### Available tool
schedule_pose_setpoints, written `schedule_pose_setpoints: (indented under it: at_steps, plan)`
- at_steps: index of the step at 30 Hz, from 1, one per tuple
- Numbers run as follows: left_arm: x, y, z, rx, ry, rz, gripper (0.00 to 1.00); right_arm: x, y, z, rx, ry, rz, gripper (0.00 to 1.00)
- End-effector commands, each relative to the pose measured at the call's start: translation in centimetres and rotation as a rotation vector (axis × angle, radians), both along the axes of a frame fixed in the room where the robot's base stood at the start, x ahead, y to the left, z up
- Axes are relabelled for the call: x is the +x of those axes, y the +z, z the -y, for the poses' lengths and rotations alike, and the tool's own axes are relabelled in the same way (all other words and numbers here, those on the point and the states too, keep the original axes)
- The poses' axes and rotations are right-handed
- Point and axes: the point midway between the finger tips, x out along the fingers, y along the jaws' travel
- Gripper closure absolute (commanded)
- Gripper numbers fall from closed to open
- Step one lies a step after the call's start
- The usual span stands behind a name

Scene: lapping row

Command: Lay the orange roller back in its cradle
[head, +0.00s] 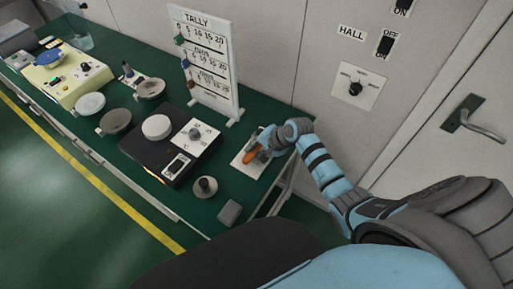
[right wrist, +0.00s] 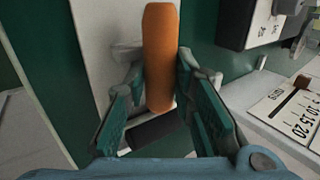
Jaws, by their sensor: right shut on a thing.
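The orange roller (head: 251,156) is between the fingers of my right gripper (head: 262,143), over the white plate (head: 244,169) near the right end of the green bench. In the right wrist view the roller (right wrist: 161,55) points away from me, with a teal finger of the gripper (right wrist: 160,82) on each side. The gripper is shut on it. A grey part of the cradle (right wrist: 126,50) shows on the plate just left of the roller. The gripper hides much of the cradle, and I cannot tell whether the roller touches it. My left gripper is not in view.
A black machine with a pale disc (head: 156,127) stands left of the plate. A round knob (head: 205,187) and a grey block (head: 230,212) sit near the front edge. The tally board (head: 208,70) stands behind. A wall with switches borders the bench.

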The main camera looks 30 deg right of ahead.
Motion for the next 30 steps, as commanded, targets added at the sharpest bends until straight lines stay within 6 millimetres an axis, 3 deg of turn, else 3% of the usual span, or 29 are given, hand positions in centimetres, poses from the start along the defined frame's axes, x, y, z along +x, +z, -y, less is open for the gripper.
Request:
schedule_pose_setpoints:
  at_steps: [5,6,10,21,30]
  plan:
    - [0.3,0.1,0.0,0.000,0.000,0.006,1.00,0.0,0.2,0.0,0.001,0.001,0.002,1.00]
    - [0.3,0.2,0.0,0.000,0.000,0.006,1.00,0.0,0.2,0.0,0.000,0.001,0.001,0.74]
    - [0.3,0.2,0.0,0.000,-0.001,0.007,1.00,0.0,0.2,0.0,0.000,0.001,0.001,0.53]
    - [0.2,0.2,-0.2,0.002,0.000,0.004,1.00,-0.3,0.7,0.3,-0.002,0.001,0.002,0.53]
    - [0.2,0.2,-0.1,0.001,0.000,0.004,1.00,-3.9,6.9,2.6,-0.006,0.001,0.004,0.53]
